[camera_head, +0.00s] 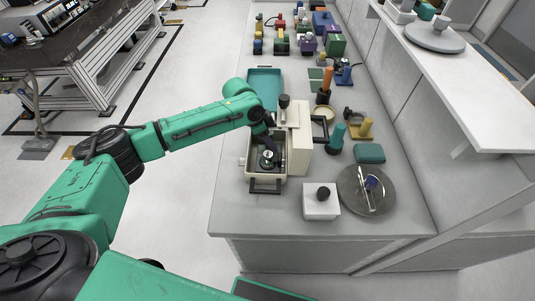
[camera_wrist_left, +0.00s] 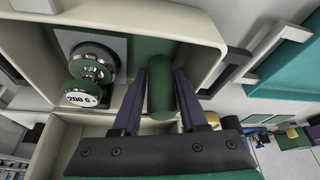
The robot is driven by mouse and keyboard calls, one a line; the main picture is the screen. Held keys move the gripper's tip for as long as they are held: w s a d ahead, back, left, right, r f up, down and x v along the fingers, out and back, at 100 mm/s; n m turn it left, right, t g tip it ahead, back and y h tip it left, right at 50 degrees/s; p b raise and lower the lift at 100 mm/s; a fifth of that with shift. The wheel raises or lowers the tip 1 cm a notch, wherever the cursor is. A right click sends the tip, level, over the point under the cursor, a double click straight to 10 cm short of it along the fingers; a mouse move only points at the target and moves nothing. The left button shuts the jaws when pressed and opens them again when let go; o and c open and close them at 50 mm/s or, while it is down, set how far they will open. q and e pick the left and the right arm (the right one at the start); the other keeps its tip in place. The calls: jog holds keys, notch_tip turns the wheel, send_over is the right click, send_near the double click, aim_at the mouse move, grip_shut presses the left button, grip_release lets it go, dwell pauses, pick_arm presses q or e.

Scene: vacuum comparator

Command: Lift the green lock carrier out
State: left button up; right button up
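The green lock carrier (camera_wrist_left: 140,48) shows in the left wrist view inside a cream chamber (camera_wrist_left: 213,70). It looks like a green body with an upright-looking green cylindrical grip (camera_wrist_left: 161,88). A shiny weight marked 200 G (camera_wrist_left: 84,93) is beside it on a pale plate. My left gripper (camera_wrist_left: 161,80) has its two dark fingers on either side of the green grip, very close to it. I cannot tell whether they press on it. In the head view my left gripper (camera_head: 268,143) reaches down into the cream chamber (camera_head: 251,172), and the carrier is mostly hidden. My right gripper is out of view.
A teal tray (camera_head: 263,84) is behind the chamber. A cream lid or housing (camera_head: 300,150) stands at its right. A white block with a black knob (camera_head: 321,207) and a round grey plate (camera_head: 352,200) are front right. Several coloured parts stand farther back. The bench's front strip is clear.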

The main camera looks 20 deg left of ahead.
pick_arm(q)
grip_shut()
jog(key=shift+r, duration=0.1)
dwell(1.2)
